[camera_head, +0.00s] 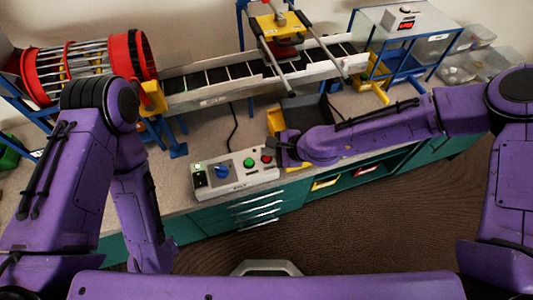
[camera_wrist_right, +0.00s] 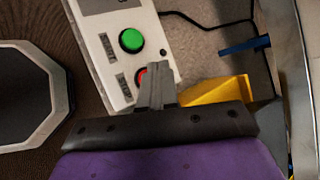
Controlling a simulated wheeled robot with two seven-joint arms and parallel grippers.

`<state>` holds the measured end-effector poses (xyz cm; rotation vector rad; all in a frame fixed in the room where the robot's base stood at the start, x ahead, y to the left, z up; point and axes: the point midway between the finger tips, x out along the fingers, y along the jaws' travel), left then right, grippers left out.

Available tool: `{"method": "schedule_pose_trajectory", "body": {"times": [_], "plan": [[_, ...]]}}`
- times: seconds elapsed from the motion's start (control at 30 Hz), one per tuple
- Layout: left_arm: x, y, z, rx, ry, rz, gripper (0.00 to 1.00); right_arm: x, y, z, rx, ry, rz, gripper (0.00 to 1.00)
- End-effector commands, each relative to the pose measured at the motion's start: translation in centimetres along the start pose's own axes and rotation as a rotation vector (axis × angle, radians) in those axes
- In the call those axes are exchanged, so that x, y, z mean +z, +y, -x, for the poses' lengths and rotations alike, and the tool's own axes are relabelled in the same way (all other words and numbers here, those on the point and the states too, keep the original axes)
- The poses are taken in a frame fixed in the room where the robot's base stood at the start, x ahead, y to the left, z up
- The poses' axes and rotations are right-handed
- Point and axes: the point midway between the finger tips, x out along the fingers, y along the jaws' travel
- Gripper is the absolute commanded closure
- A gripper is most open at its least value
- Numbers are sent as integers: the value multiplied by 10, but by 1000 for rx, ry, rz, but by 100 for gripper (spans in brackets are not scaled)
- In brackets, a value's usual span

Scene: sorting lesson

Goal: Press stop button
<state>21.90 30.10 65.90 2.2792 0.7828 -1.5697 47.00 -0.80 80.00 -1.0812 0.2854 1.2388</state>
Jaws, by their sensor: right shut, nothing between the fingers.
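The control box (camera_head: 214,188) is a pale panel at the front edge of the worktop. It carries a blue knob (camera_head: 222,171), a green button (camera_head: 249,163) and a red button (camera_head: 266,158) at its right end. In the right wrist view the green button (camera_wrist_right: 131,40) is clear and the red button (camera_wrist_right: 141,77) is partly hidden behind the fingers. My right gripper (camera_head: 270,147) is shut and empty, with its fingertips over or beside the red button; I cannot tell if they touch it. My left arm comes down at the left, and its gripper is not visible.
A conveyor (camera_head: 225,82) runs behind the box. A red drum sorter (camera_head: 85,65) stands at the back left. A yellow bin (camera_head: 275,122) is close behind my right gripper. A display unit (camera_head: 404,21) sits on a stand at the back right. Bare worktop lies left of the box.

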Motion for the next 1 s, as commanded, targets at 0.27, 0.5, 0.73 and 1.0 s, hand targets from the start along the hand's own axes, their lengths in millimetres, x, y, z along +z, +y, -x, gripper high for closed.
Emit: {"method": "schedule_pose_trajectory", "body": {"times": [0.27, 0.5, 0.73, 1.0], "plan": [[-1, 0, 3, 0, 0, 0, 100, 2, -2, 2, 0, -1, 1, 100], [-6, -1, 14, 0, 0, 0, 100, 9, -9, 12, -1, -2, 2, 100], [-14, -3, 35, 0, 0, 0, 100, 22, -21, 29, 0, -2, 1, 100], [-19, -4, 46, 0, 0, 0, 100, 29, -28, 38, 0, -2, 1, 100]]}}
